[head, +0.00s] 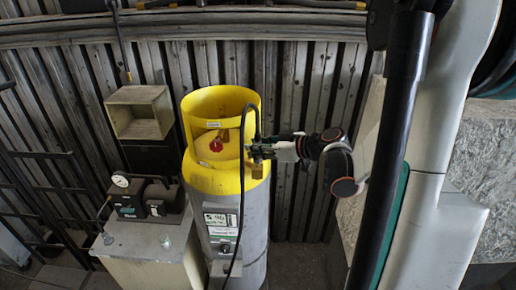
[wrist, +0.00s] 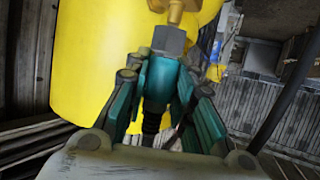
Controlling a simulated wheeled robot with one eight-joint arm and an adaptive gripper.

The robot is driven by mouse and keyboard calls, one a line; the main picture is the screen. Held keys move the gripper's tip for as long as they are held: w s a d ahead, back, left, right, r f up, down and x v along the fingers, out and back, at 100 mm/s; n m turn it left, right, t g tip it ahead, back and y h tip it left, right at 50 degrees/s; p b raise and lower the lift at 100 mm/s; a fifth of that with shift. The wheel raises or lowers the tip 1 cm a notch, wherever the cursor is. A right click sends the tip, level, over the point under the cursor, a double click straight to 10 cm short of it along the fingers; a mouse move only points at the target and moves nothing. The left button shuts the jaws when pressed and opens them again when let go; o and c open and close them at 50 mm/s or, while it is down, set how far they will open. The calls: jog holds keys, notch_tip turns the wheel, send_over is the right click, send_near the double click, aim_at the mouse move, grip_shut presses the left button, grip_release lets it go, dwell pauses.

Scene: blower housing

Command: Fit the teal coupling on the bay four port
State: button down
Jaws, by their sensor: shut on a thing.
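The teal coupling (wrist: 160,82) is held between the fingers of my gripper (wrist: 163,72) in the wrist view. A grey hex nut (wrist: 169,40) tops it, and a black ribbed hose end (wrist: 151,122) leaves its lower end. A brass port (wrist: 176,12) lies in line with the nut and meets it in the picture; I cannot tell how far they are engaged. In the head view my gripper (head: 264,151) is at the right side of the yellow collar of a grey cylinder (head: 222,182), by a brass fitting (head: 258,170). The coupling is hard to make out there.
A black hose (head: 239,200) loops over the collar and hangs down the cylinder's front. A cabinet (head: 150,262) with a gauge device (head: 130,200) stands at left, with an open box (head: 139,112) behind. A rough stone block (head: 466,150) is at right.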

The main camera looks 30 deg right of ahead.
jog(key=shift+f+b, duration=1.15)
jog(key=c, duration=1.3)
grip_release()
jog(key=v, duration=1.2)
